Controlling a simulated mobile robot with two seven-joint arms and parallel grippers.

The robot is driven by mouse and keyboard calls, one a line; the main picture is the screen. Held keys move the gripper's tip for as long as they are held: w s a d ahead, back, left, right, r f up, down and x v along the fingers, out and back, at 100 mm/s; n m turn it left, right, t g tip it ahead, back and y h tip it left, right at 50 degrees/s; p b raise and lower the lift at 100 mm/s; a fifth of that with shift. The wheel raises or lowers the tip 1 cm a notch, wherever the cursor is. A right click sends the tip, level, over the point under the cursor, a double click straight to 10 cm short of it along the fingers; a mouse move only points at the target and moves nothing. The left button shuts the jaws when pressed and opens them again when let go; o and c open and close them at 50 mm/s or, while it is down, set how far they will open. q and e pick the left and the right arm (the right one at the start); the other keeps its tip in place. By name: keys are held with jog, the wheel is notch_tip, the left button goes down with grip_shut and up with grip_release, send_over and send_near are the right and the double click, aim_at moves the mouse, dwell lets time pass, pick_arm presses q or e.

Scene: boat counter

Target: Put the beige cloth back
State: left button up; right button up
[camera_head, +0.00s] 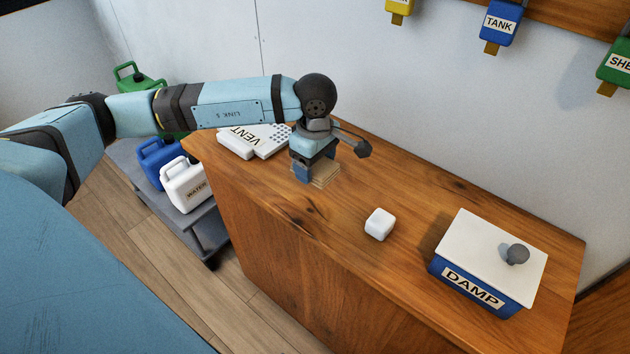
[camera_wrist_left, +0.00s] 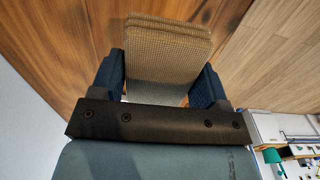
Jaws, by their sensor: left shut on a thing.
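The beige cloth (camera_wrist_left: 165,55) is a folded, woven stack between the two blue fingers of my left gripper (camera_wrist_left: 160,85) in the left wrist view. The gripper is shut on it. In the head view my left gripper (camera_head: 314,172) points down over the wooden counter, and the cloth (camera_head: 325,175) shows as a small tan patch at its fingers. I cannot tell whether the cloth touches the counter. A blue box marked DAMP (camera_head: 470,288) stands at the right end of the counter with its white lid (camera_head: 485,250) on. My right gripper is not in view.
A white VENT piece (camera_head: 250,140) lies at the counter's left end, just behind my left arm. A white block (camera_head: 379,224) sits mid-counter (camera_head: 330,240). Jugs (camera_head: 187,184) stand on a low grey platform to the left. Labelled tags (camera_head: 498,22) hang on the wall.

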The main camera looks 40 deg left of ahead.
aim_at(315, 190)
pick_arm(q)
jog(key=shift+f, duration=2.8)
jog(key=shift+f+b, duration=0.25)
jog(key=shift+b, duration=0.3)
jog(key=o, duration=0.8)
jog(key=shift+r, duration=0.1)
